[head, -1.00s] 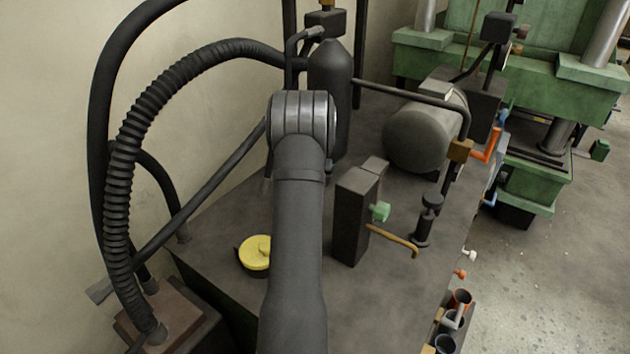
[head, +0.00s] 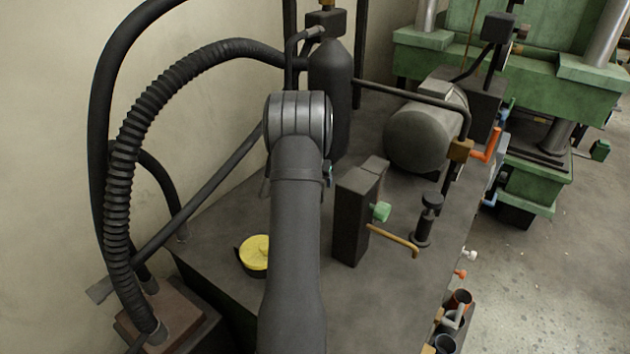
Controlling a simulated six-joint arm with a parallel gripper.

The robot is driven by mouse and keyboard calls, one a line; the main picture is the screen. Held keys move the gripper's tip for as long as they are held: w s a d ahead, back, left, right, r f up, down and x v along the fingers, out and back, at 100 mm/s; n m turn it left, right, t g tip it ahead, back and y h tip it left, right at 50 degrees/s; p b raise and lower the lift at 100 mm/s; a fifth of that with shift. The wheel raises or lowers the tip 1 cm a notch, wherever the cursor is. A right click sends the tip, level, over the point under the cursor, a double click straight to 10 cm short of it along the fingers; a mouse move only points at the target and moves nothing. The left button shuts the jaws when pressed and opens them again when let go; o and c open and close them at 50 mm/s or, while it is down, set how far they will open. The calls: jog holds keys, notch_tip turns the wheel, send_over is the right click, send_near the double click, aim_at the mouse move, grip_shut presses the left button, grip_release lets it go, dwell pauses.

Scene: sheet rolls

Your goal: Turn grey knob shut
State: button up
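I cannot tell for sure which part is the grey knob. A small pale grey-white knob (head: 469,255) sticks out at the right side of the dark bench. Below it, nearer the camera, a light grey handle (head: 453,316) stands among dark cylinders. My gripper does not show; my own arm rises through the middle of the view and hides what is behind it. Nothing of mine is seen touching either grey part.
On the bench (head: 385,315) stand a dark block (head: 352,220) with a green knob (head: 381,212) and brown lever (head: 395,240), a yellow-lidded item (head: 255,252), a grey motor (head: 420,135) and a black cylinder (head: 332,85). Red knob (head: 460,274) and orange handle (head: 487,146) lie right.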

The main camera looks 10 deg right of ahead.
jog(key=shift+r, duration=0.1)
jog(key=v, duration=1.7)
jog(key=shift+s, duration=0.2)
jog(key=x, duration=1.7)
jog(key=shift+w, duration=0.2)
